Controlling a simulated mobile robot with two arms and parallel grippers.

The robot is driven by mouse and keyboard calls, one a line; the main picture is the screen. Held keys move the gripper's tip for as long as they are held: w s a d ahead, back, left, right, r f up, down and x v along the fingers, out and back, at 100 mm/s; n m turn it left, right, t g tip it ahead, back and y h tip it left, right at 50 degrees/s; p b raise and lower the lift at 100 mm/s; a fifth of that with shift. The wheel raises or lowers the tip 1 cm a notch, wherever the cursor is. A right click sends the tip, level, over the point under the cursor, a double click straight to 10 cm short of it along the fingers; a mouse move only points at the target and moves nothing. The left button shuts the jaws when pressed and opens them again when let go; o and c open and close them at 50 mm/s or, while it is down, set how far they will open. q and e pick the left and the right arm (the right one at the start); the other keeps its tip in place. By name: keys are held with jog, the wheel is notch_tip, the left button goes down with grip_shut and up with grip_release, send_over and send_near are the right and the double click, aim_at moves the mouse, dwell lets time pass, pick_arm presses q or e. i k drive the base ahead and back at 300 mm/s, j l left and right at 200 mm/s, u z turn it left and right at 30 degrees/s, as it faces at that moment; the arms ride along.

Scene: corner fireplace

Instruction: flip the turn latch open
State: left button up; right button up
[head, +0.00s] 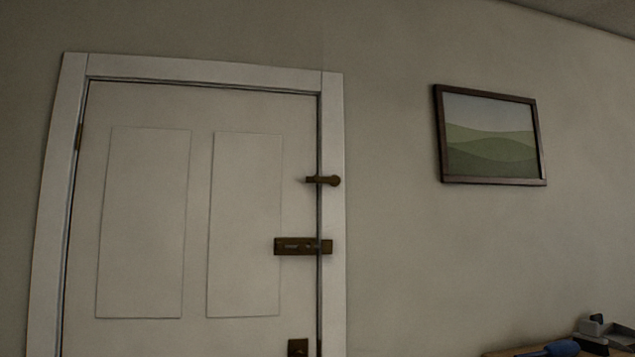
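A small dark bronze turn latch (322,180) sits high on the right edge of the white door (200,220). Its bar lies about level. The round end is on the right, over the door frame (334,130), and the thin end reaches left across the gap onto the door. The door looks shut in its frame. Neither of my grippers shows in the head view.
Below the latch, a brass slide bolt (302,246) spans the door edge. A dark fitting (298,347) is cut off lower down. A framed picture (490,137) hangs to the right. A wooden surface (510,353) with a blue object (562,348) shows at bottom right.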

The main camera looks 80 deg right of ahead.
aim_at(316, 179)
jog(key=z, duration=2.8)
